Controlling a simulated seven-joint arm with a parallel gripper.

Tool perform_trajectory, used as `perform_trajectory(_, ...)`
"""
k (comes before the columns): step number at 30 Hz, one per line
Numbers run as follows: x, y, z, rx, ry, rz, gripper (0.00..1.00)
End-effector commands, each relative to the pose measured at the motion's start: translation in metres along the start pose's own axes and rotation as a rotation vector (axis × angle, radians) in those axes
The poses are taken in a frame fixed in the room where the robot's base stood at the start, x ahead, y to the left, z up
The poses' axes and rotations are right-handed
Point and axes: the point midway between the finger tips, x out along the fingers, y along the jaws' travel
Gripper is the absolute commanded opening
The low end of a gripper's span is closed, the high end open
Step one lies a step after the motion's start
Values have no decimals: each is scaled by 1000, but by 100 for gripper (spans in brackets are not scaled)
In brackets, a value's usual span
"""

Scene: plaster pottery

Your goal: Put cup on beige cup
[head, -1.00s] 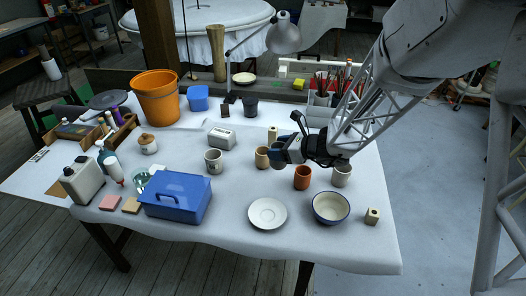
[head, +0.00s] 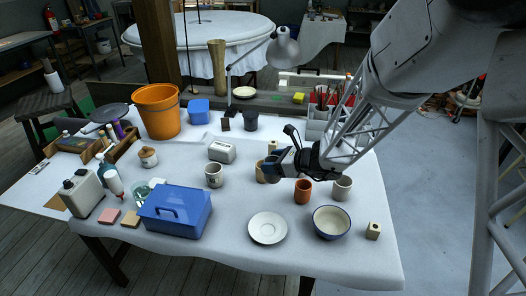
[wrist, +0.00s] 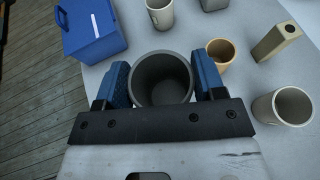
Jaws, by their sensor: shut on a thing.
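My gripper (wrist: 165,82) has blue fingers and is shut on a dark grey cup (wrist: 162,78), one finger on each side; the cup's open top faces the wrist camera. In the head view my gripper (head: 272,166) is above the table's middle, overlapping a tan cup (head: 260,173). This tan cup also shows in the wrist view (wrist: 220,48), just beyond the right finger. A pale beige cup (wrist: 284,106) stands farther right in the wrist view; my gripper seems to hide it in the head view. I cannot tell which is the task's beige cup.
A beige block (wrist: 276,41) and a patterned cup (head: 214,175) stand close by. A terracotta cup (head: 303,191), another pale cup (head: 342,188), a blue-rimmed bowl (head: 331,222) and a white saucer (head: 267,228) are nearer. A blue box (head: 175,212) is at the left.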

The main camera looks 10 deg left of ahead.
Motion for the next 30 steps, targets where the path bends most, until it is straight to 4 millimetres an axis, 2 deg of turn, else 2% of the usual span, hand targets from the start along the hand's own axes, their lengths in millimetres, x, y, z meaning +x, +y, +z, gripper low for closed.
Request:
perform_trajectory(24, 72, -86, 18, 1, 0, 0, 36)
perform_trajectory(30, 84, -100, 22, -1, 0, 0, 36)
